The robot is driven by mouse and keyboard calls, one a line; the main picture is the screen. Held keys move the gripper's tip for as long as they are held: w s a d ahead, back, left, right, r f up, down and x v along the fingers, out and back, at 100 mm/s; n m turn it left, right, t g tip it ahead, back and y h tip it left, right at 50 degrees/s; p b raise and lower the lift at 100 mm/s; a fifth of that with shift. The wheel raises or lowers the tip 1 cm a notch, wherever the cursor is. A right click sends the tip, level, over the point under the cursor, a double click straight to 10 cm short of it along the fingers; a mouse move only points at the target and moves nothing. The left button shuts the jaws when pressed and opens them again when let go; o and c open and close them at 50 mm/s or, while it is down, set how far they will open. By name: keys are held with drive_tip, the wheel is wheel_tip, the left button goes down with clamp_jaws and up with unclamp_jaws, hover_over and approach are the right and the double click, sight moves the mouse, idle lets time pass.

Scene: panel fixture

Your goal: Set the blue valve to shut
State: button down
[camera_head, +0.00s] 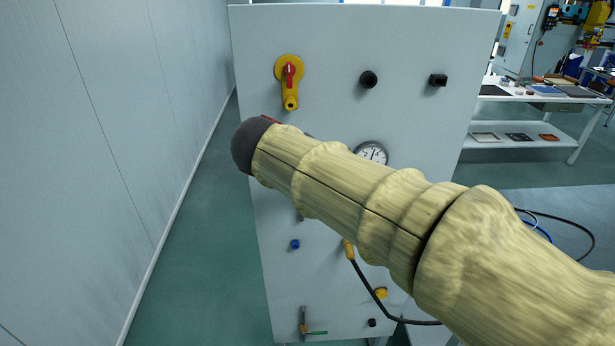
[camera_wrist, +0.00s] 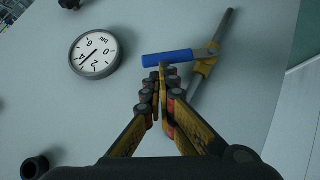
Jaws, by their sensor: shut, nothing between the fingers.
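The blue valve shows in the wrist view as a blue lever handle (camera_wrist: 168,58) joined to a yellowish valve body (camera_wrist: 207,52) on a grey pipe (camera_wrist: 224,28). The handle points left from the pipe and lies across it at a slant, not in line with it. My gripper (camera_wrist: 161,72) is shut and empty, with its fingertips at the near side of the handle, by its middle. I cannot tell whether they touch it. In the head view my arm hides the blue valve, and my gripper is not clearly seen there.
The grey panel (camera_head: 330,40) carries a red-and-yellow switch (camera_head: 290,75), black knobs (camera_head: 368,79), a blue button (camera_head: 295,244), a green-handled valve (camera_head: 313,332) and a plugged black cable (camera_head: 372,290). A pressure gauge (camera_wrist: 95,54) is left of the handle. A wall (camera_head: 130,120) stands at left.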

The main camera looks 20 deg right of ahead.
drive_tip(key=shift+s+d+f+m+t+y+b, duration=0.1)
drive_tip(key=shift+s+d+f+m+y+b, duration=0.15)
drive_tip(key=shift+d+f+y+b, duration=0.3)
drive_tip(key=shift+s+d+f+m+t+y+b, duration=0.1)
drive_tip(key=shift+d+f+m+y+b, duration=0.15)
drive_tip(key=shift+d+f+b, duration=0.45)
drive_tip(key=shift+s+d+f+m+t+y+b, duration=0.1)
drive_tip(key=shift+s+d+f+m+y+b, duration=0.1)
drive_tip(key=shift+d+f+y+b, duration=0.4)
drive_tip(key=shift+a+r, duration=0.15)
drive_tip(key=shift+r, duration=0.15)
drive_tip(key=w+d+r+p+v, duration=0.1)
drive_tip(key=p+v, duration=0.3)
drive_tip(key=v, duration=0.8)
drive_tip(key=shift+d+r, duration=0.3)
drive_tip(key=shift+r, duration=0.45)
